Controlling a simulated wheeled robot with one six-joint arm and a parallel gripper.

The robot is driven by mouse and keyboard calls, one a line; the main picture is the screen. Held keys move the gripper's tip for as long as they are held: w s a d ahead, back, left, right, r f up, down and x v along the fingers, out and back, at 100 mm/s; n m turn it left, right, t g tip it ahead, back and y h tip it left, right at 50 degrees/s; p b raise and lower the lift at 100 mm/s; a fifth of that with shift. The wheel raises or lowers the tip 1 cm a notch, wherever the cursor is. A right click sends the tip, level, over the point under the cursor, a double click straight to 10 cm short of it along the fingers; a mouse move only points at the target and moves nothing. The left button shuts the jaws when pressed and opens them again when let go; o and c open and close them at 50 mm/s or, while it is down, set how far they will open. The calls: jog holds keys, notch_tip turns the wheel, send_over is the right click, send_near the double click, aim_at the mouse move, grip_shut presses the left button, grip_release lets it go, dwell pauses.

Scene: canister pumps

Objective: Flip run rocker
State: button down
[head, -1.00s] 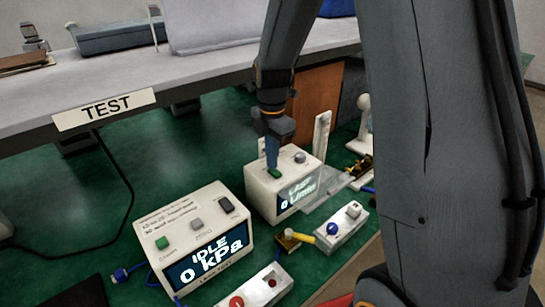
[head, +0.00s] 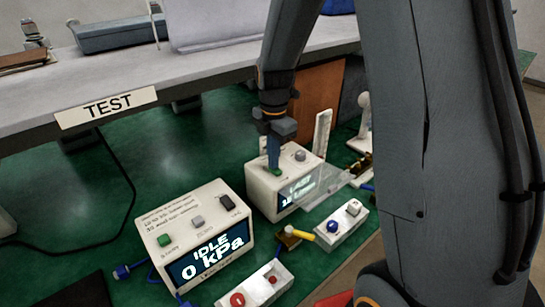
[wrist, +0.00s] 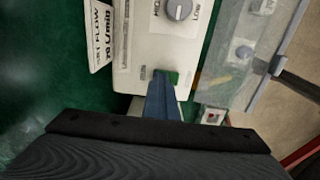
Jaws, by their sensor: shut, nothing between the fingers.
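The rear white pump box (head: 258,198) stands on the green mat. A green rocker (head: 276,172) sits on its top, and it also shows in the wrist view (wrist: 173,77). My gripper (head: 273,165) is shut and points down at this rocker. In the wrist view its blue fingertips (wrist: 160,78) overlap the rocker's left part and seem to touch it. The fingers hide part of the rocker, so I cannot tell its tilt. The box's lit screen (head: 297,190) is blurred. A grey knob (wrist: 179,9) marked "Low" sits on the same top face.
A clear flap (head: 322,188) sticks out beside the rear box's screen. A second white box (head: 185,228) at front left reads "IDLE 0 kPa". A small button box (head: 342,224) stands to the right. A shelf labelled "TEST" (head: 105,107) overhangs the mat.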

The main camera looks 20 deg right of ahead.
jog(key=shift+s+d+r, duration=0.1)
jog(key=shift+s+d, duration=0.1)
jog(key=shift+s, duration=0.4)
jog(key=shift+p, duration=0.3)
notch_tip(320, 180, up, 5)
jog(key=p, duration=0.3)
jog(key=shift+w, duration=0.1)
notch_tip(320, 180, up, 9)
jog(key=b, duration=0.3)
